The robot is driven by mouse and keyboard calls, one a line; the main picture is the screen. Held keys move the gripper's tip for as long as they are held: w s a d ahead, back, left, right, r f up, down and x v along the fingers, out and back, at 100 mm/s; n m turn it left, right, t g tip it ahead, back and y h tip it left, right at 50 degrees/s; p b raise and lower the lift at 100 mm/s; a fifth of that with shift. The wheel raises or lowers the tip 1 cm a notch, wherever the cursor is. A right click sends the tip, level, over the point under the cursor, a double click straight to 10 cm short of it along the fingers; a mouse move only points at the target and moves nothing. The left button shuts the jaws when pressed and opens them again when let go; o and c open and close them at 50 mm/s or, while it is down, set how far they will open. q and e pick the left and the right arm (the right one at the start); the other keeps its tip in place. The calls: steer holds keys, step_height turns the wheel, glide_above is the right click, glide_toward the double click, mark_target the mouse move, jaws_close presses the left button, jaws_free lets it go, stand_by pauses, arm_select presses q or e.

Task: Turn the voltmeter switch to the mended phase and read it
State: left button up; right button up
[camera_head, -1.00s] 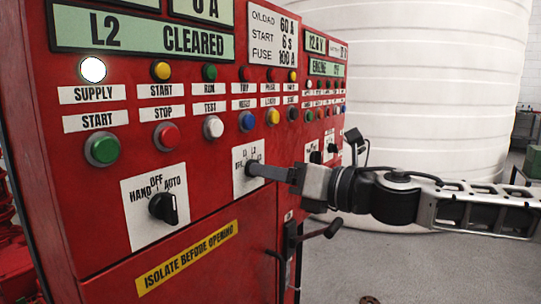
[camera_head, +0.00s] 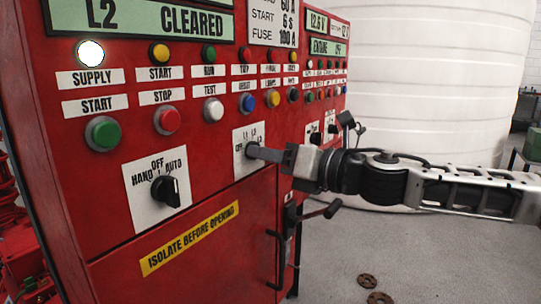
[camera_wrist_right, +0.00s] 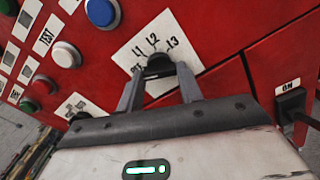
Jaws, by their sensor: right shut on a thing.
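The voltmeter switch is a dark knob (camera_wrist_right: 158,68) on a white plate (camera_head: 243,136) marked L1, L2 and L3 on the red panel. My right gripper (camera_head: 256,152) reaches it from the right and is shut on the knob. In the right wrist view its two fingers (camera_wrist_right: 160,88) stand on either side of the knob. The exact knob pointing is hard to tell behind the fingers. A green display (camera_head: 145,18) at the top reads "L2 CLEARED". The voltmeter reading is not visible. My left gripper is not in view.
A HAND/OFF/AUTO switch (camera_head: 165,191) sits left of the voltmeter switch. Rows of coloured buttons and lamps lie above.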

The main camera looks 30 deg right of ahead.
arm_select(q)
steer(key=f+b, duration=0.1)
steer(key=b, duration=0.1)
steer(key=shift+b, duration=0.4)
arm_select(e)
steer(key=m, duration=1.7)
steer(key=shift+r, duration=0.15)
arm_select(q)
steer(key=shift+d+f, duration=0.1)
arm_select(e)
steer(key=shift+m, duration=0.3)
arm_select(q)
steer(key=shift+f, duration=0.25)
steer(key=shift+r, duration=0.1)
arm_select(e)
steer(key=o, duration=1)
